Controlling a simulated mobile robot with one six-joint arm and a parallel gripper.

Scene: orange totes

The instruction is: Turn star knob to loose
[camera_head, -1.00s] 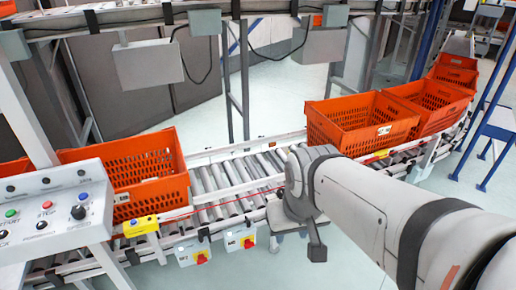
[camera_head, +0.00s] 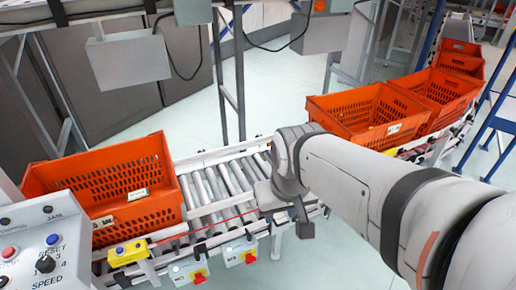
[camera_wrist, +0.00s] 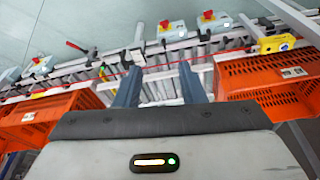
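I cannot clearly make out a star knob in either view. A small dark part beside a pale bracket (camera_wrist: 138,57) shows at the rail ahead of my fingers in the wrist view; its shape is too small to tell. My gripper (camera_wrist: 160,82) has its two blue-grey fingers apart, with nothing visible between them but the conveyor beyond. In the head view my arm reaches over the roller conveyor (camera_head: 215,190), and the fingers are not clearly seen there.
Orange totes stand on the conveyor at left (camera_head: 110,190) and right (camera_head: 365,115). Boxes with red knobs (camera_head: 198,277) (camera_head: 249,258) hang below the front rail. A yellow button box (camera_head: 127,253) and a control panel (camera_head: 45,250) are at lower left.

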